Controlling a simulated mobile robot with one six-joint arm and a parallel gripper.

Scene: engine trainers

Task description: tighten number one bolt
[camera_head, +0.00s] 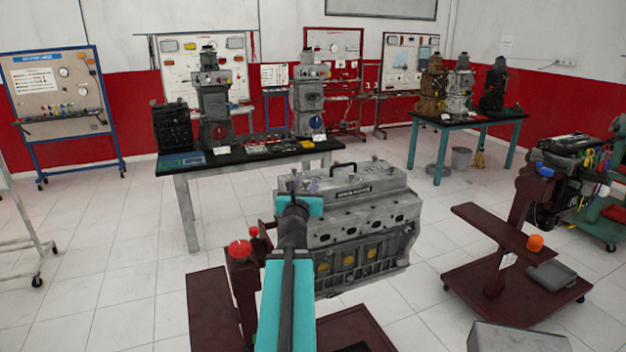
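A grey engine block (372,240) with a black handle and a dark label on top is mounted on a maroon stand (212,310) in front of me. My teal and black arm reaches up from the bottom of the view to its left end. My gripper (301,186) is over the top left corner of the engine, small and partly hidden by my own wrist. Whether it touches the engine, and whether it is open or shut, I cannot tell. The number one bolt cannot be made out; that corner of the engine is partly covered by my arm.
A red knob (240,249) sits on the stand left of my arm. A black-topped table (190,172) with engine parts stands behind. A second maroon stand (515,290) is at right, a teal table (470,122) at back right. White floor is open at left.

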